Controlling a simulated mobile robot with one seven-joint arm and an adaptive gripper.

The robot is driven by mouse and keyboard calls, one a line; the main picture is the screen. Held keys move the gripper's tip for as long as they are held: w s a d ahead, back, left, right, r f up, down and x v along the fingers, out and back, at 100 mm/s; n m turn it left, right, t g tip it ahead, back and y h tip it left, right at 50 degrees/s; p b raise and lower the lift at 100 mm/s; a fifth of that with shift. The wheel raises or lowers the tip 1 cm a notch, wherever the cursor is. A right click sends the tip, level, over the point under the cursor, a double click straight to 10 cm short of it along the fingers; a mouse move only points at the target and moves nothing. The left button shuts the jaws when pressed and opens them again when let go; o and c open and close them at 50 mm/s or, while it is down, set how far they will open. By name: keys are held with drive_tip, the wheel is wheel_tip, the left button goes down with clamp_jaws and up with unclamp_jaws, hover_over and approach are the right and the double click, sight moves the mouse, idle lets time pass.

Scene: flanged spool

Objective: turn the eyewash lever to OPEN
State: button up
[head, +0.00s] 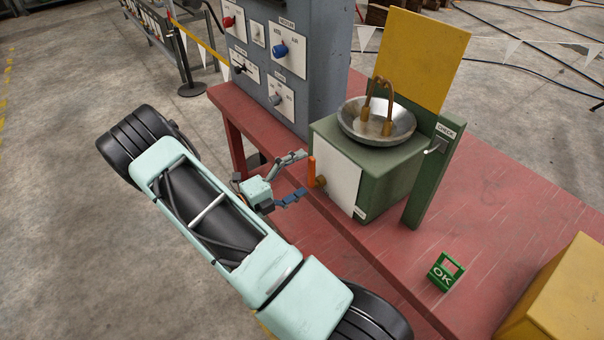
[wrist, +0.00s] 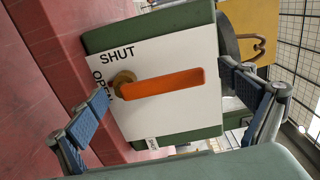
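The orange eyewash lever (head: 311,170) stands up from a brass hub (head: 321,183) on the white panel of a green cabinet. In the wrist view the lever (wrist: 165,84) extends right from the hub (wrist: 123,81). SHUT (wrist: 117,56) is printed above the hub and OPEN (wrist: 101,86) to its left; the handle points at neither word. OPEN is partly covered by a finger. My gripper (head: 304,174) is open in front of the panel, one finger on each side of the lever. I cannot tell whether either finger touches it.
A steel basin (head: 376,121) with brass spouts tops the cabinet (head: 382,181). A grey control box (head: 330,70) with knobs stands left. A green OK block (head: 444,272) and a yellow box (head: 562,298) are on the red bench (head: 490,195) to the right. A CHECK post (head: 426,185) adjoins the cabinet.

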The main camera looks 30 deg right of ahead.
drive_tip(key=a, duration=1.2)
drive_tip(key=shift+s, duration=0.45)
